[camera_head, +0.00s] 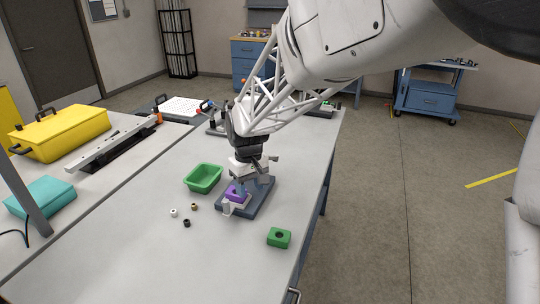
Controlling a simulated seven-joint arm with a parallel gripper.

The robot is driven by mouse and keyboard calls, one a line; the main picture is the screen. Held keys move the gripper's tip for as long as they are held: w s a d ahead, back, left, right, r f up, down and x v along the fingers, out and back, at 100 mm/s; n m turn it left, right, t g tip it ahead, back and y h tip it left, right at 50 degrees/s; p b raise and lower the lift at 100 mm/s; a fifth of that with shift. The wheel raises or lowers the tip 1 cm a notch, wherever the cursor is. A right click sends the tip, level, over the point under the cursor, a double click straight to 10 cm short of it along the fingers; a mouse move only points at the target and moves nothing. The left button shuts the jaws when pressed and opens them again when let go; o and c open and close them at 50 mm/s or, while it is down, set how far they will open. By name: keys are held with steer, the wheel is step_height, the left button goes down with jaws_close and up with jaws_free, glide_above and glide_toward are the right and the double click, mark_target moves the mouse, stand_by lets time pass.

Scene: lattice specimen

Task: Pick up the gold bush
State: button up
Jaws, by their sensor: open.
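The gold bush (194,207) is a small, dark-gold ring on the light table. It sits just right of a white bush (173,212) and above a black bush (186,223) in the picture. My gripper (251,184) is open and points down above the blue-grey fixture plate (258,207), to the right of the gold bush and apart from it. A purple block (236,194) sits in the fixture, close by my fingers. The fingertips are small here, and their exact gap to the block cannot be told.
A green bin (203,178) stands just behind the bushes. A green block with a hole (279,238) lies near the table's right edge. A yellow case (62,133) and a teal case (40,199) are at the left. The front of the table (170,270) is clear.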

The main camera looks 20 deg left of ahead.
mark_target(194, 204)
steer(key=a+f+n, duration=0.1)
steer(key=a, duration=0.6)
steer(key=a+f+n, duration=0.2)
steer(key=a, duration=0.4)
steer(key=a+f+n, duration=0.1)
steer(key=a+f, duration=0.1)
steer(key=a, duration=0.5)
steer(key=shift+s+a+f+t, duration=0.15)
steer(key=shift+s+a+t, duration=0.2)
steer(key=shift+t, duration=0.05)
steer(key=shift+f, duration=0.1)
steer(key=shift+f, duration=1.2)
steer(key=shift+f, duration=0.1)
steer(key=shift+d+f, duration=0.1)
steer(key=shift+f, duration=2.4)
